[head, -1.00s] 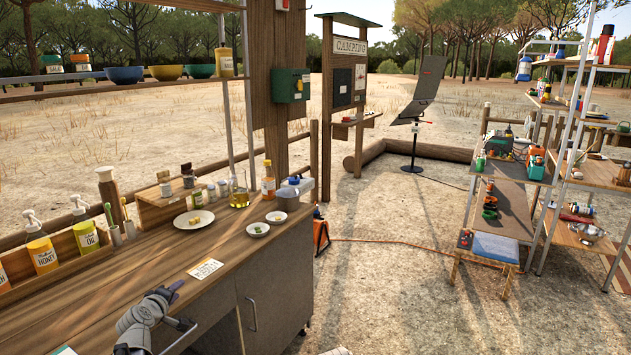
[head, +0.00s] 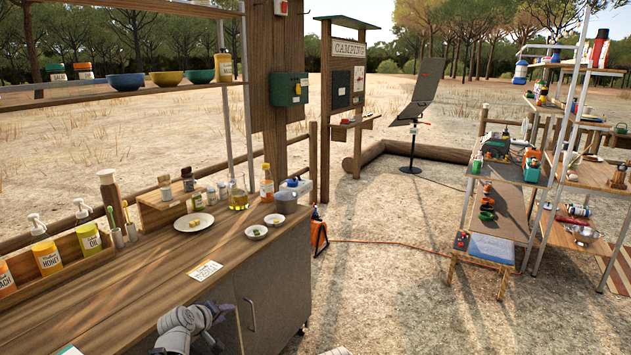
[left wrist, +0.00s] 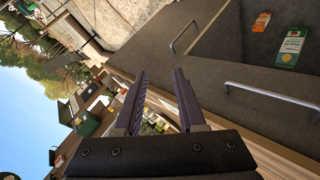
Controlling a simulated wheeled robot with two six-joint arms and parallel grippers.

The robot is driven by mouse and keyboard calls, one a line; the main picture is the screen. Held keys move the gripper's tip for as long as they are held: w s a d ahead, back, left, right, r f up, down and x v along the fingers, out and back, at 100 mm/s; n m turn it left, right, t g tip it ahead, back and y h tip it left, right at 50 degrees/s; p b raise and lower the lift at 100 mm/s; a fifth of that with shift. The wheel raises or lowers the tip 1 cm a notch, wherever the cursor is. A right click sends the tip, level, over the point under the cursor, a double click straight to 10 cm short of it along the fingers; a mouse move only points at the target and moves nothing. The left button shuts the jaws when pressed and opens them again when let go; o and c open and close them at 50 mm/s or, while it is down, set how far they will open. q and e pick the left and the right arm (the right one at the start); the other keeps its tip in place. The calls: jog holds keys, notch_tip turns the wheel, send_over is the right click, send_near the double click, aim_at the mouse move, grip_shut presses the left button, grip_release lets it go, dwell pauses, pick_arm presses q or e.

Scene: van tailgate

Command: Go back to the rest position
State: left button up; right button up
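My left gripper (left wrist: 160,74) is seen in the left wrist view with its two dark purple fingers apart and nothing between them. In the head view my grey left arm is low at the front edge of the wooden counter (head: 125,300), around the cabinet front, and the fingertips cannot be made out. The left wrist view looks along the dark cabinet front, with two bar handles (left wrist: 270,95) beyond the fingers. My right gripper is in neither view.
The counter carries a plate (head: 194,222), small bowls (head: 257,231), a label card (head: 205,271), an oil jug (head: 238,199) and pump bottles (head: 46,255). A rack (head: 500,205) with tools stands at right. Open sandy ground (head: 390,280) lies between.

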pick_arm(q)
jog(key=s+d+f+m+g+p, duration=0.1)
jog(key=s+d+m+g+p, duration=0.5)
jog(key=s+d, duration=0.85)
jog(key=s+d+m+g+y+p, duration=0.1)
jog(key=s+d+m+g+y, duration=0.1)
jog(key=s, duration=0.4)
jog(key=s+d+r+m+g+y+p, duration=0.1)
jog(key=s+d+m+g, duration=0.1)
jog(key=s+m, duration=0.2)
jog(key=s, duration=0.2)
jog(key=shift+s+d+r+g+y, duration=0.15)
jog(key=shift+s+d+g+y, duration=0.15)
jog(key=shift+d+g+y, duration=0.1)
